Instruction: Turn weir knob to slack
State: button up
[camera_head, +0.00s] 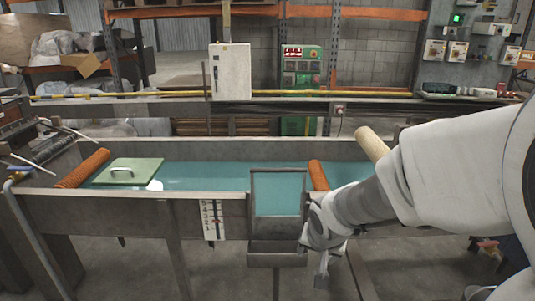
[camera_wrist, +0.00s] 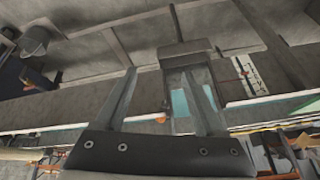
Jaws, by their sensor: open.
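I cannot clearly make out a weir knob in either view. A grey metal weir frame with a box at its foot (camera_head: 277,247) stands on the front wall of the tank, and the wrist view shows it between and beyond the fingers (camera_wrist: 186,50). My gripper (camera_head: 322,272) is just right of the box, pointing down, partly hidden by my wrist. In the wrist view its two fingers (camera_wrist: 160,78) are apart with nothing held.
The long tank holds teal water (camera_head: 210,176). Orange rollers lie across it at left (camera_head: 83,168) and near my arm (camera_head: 318,175). A green lid with a handle (camera_head: 129,171) lies at left. A tan roller (camera_head: 371,143) sits behind my arm. The floor in front is open between tank legs.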

jog(key=w+a+f+m+t+y+b, duration=0.35)
jog(key=w+a+f+m+y, duration=0.2)
jog(key=f, duration=0.45)
jog(key=w+a+f+m+t+y+b, duration=0.2)
jog(key=w+a+f+m+y+b, duration=0.35)
jog(key=f, duration=0.45)
jog(key=m+t+h+b, duration=0.4)
jog(key=m+t+h, duration=0.85)
jog(key=m, duration=1.35)
send_near(308, 208)
jog(key=shift+g+h, duration=0.65)
jog(key=shift+g, duration=0.05)
jog(key=x, duration=0.3)
jog(key=b+x, duration=0.1)
jog(key=x, duration=0.3)
jog(key=r+x, duration=0.1)
jog(key=x, duration=0.2)
jog(key=shift+a+b, duration=0.2)
jog(key=shift+b, duration=0.1)
